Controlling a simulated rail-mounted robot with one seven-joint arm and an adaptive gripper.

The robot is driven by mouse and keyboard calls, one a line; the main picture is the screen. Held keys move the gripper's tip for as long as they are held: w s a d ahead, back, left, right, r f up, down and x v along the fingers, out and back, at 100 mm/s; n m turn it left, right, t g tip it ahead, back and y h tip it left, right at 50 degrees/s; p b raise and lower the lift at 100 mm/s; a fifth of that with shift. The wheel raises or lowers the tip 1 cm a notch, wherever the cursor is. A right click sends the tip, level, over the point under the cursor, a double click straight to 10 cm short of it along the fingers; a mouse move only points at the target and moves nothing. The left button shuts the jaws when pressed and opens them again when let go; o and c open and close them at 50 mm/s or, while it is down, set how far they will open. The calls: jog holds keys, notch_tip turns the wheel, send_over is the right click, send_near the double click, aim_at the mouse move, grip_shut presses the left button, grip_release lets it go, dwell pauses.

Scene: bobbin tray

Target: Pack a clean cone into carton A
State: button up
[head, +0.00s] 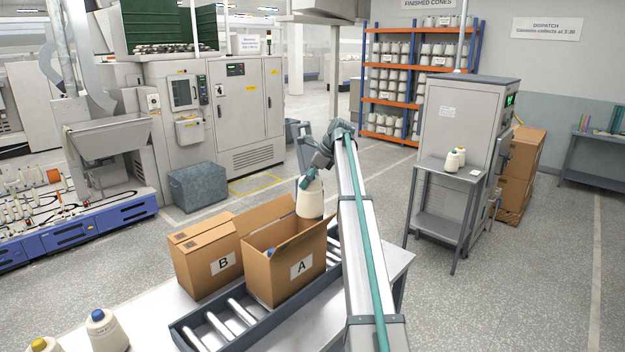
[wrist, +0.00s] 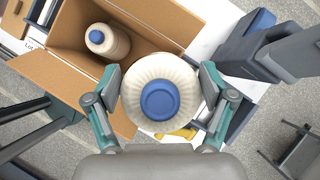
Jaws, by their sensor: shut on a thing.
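Carton A (head: 286,277) stands open on the roller conveyor. Inside it is one cream cone (wrist: 116,44) with a blue tip; only the blue tip (head: 271,252) shows in the head view. My gripper (wrist: 160,92) is shut on another cream cone (wrist: 136,112), upright with a blue tip; in the head view this cone (head: 309,204) is at carton A's back right rim. In the wrist view it overlaps the carton's edge. I cannot tell whether its base is inside the rim. No stain shows on its visible side.
Carton B (head: 208,259) stands close on the left of carton A. A blue-tipped cone (head: 106,331) and a yellow-tipped cone (head: 44,345) stand at the table's front left. Conveyor rollers (head: 231,318) are bare in front of carton A. A side stand (head: 446,168) holds two cones.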

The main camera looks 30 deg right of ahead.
aim_at(309, 217)
jog(key=s+a+b, duration=0.1)
jog(key=s+a, duration=0.1)
jog(key=a, duration=0.4)
notch_tip(309, 217, down, 20)
jog(key=b, duration=0.7)
jog(key=shift+f, duration=0.15)
dwell(0.4)
jog(key=shift+s, duration=0.1)
jog(key=o, duration=1.7)
jog(key=v, duration=1.2)
